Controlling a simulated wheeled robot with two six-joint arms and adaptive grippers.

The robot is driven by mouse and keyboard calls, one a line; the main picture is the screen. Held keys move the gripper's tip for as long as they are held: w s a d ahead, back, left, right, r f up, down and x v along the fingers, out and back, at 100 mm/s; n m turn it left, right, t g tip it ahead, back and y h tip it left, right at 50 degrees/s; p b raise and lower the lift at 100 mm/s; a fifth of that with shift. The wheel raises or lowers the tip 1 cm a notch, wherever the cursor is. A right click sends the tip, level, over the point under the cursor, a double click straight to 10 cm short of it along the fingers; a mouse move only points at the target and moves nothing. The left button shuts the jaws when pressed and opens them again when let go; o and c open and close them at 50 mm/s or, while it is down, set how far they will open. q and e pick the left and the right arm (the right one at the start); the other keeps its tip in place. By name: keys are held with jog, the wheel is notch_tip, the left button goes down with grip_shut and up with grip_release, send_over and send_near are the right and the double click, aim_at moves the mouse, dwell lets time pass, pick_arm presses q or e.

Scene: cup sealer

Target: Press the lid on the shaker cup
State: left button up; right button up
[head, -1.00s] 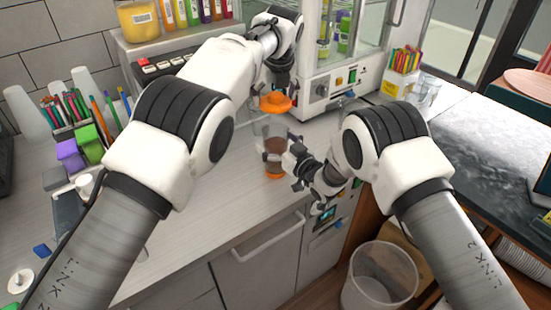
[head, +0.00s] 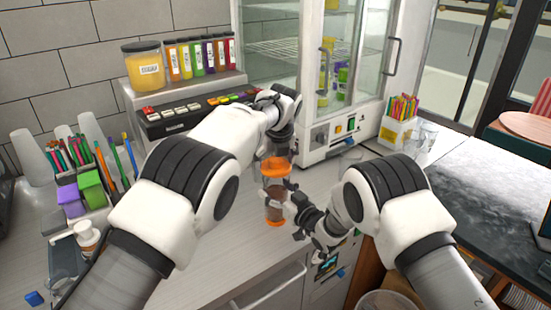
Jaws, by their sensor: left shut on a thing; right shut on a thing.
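The shaker cup (head: 273,203) is clear with brown contents and an orange base, and stands upright near the counter's front edge. The orange lid (head: 275,167) is at the cup's mouth, level and in line with it; I cannot tell whether it is fully seated. My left gripper (head: 276,153) points down from above and is shut on the lid's top; its fingertips are small and partly hidden. My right gripper (head: 287,200) comes from the right and is shut around the side of the cup.
A glass-doored cabinet machine (head: 330,80) stands behind on the right. A button panel (head: 190,112) and a shelf with bottles and a yellow jar (head: 143,66) are behind on the left. Pen holders and bottles crowd the left. The counter (head: 215,245) in front is clear.

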dwell(0.4)
pick_arm(q)
jog(key=f+m, duration=0.1)
jog(key=m, duration=0.1)
jog(key=m+h, duration=0.1)
jog(key=m, duration=0.1)
jog(key=shift+d+f+h, duration=0.1)
jog(key=shift+f+h, duration=0.2)
jog(key=shift+f, duration=0.1)
jog(key=shift+f, duration=0.55)
jog(key=o, duration=0.9)
jog(key=shift+c, duration=0.2)
